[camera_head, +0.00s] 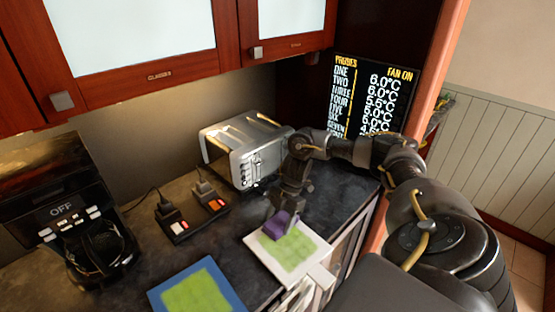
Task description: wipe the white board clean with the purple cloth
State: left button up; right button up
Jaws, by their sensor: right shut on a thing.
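The white board (312,243) lies on the dark counter near its front edge, with a green patch (296,250) over its middle. The purple cloth (278,222) is at the board's upper left, bunched under my right gripper (279,212). My right gripper points down and is shut on the cloth. The cloth is over the board; whether it presses on the surface is hard to tell. My left gripper is not in view.
A blue board (234,283) with a green patch lies to the left. A silver toaster (243,150) stands behind my right gripper. Red cabinets (150,84) hang above.

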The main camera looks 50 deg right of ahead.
aim_at(294, 246)
jog(key=shift+s+p, duration=0.35)
jog(key=shift+s, duration=0.65)
jog(key=shift+s+a+p, duration=0.15)
jog(key=shift+s+p, duration=0.45)
jog(key=shift+s, duration=0.1)
jog(key=shift+s+a+f+p, duration=0.1)
jog(key=shift+s+p, duration=0.2)
jog(key=shift+s, duration=0.4)
jog(key=shift+s+a+f+p, duration=0.1)
jog(key=shift+s+p, duration=0.15)
jog(key=shift+s, duration=0.4)
jog(key=shift+s+r+p, duration=0.15)
jog(key=shift+s+p, duration=0.4)
jog(key=shift+s, duration=0.65)
jog(key=shift+s, duration=0.15)
jog(key=shift+s+a+p, duration=0.2)
jog(key=shift+s+p, duration=0.2)
jog(key=shift+s, duration=0.2)
jog(key=shift+w, duration=0.1)
jog(key=shift+w, duration=0.6)
jog(key=shift+w+d, duration=0.1)
jog(key=shift+w, duration=0.15)
